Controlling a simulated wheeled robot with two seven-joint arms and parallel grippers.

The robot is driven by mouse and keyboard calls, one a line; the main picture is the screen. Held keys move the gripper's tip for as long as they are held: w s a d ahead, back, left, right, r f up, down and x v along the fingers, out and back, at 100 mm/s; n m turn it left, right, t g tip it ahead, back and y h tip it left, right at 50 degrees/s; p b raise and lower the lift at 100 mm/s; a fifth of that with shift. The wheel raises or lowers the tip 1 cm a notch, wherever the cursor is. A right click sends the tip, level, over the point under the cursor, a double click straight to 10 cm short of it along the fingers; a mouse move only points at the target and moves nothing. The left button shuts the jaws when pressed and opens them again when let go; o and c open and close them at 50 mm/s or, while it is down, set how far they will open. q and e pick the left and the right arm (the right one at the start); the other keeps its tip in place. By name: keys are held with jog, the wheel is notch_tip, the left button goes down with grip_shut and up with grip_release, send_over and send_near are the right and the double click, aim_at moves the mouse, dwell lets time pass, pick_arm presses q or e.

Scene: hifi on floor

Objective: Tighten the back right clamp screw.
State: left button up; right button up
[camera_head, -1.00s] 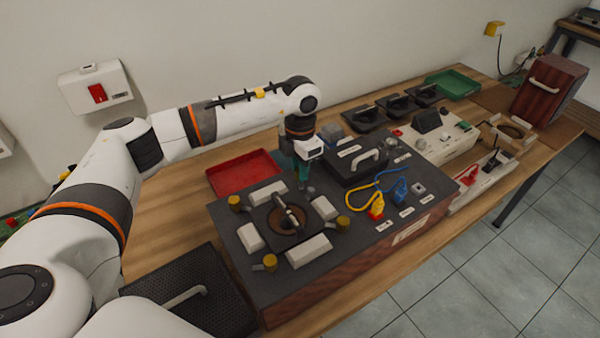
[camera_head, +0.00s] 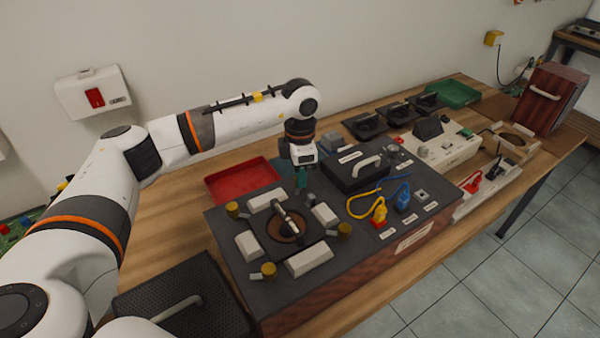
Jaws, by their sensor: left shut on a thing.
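A dark speaker cabinet (camera_head: 235,262) lies on the workbench with a round driver (camera_head: 283,232) in its top, framed by pale clamp blocks (camera_head: 310,259). Yellow-headed clamp screws show at the back left (camera_head: 233,209), front right (camera_head: 345,229) and front left (camera_head: 268,269). The back right clamp screw is hidden by my left gripper (camera_head: 302,184), which points down at that corner. Its jaws are small and dark green here, shut on what seems to be that screw. My right gripper is not in view.
A red tray (camera_head: 242,180) lies behind the cabinet. A black box with a handle (camera_head: 352,172) and yellow and blue plugs (camera_head: 380,214) sit on its right part. A dark perforated panel (camera_head: 180,300) lies at front left.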

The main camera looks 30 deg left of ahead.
pick_arm(q)
jog(key=shift+w+r, duration=0.1)
jog(key=o, duration=1)
notch_tip(320, 180, up, 12)
jog(key=shift+f+b, duration=0.1)
jog(key=shift+b, duration=0.95)
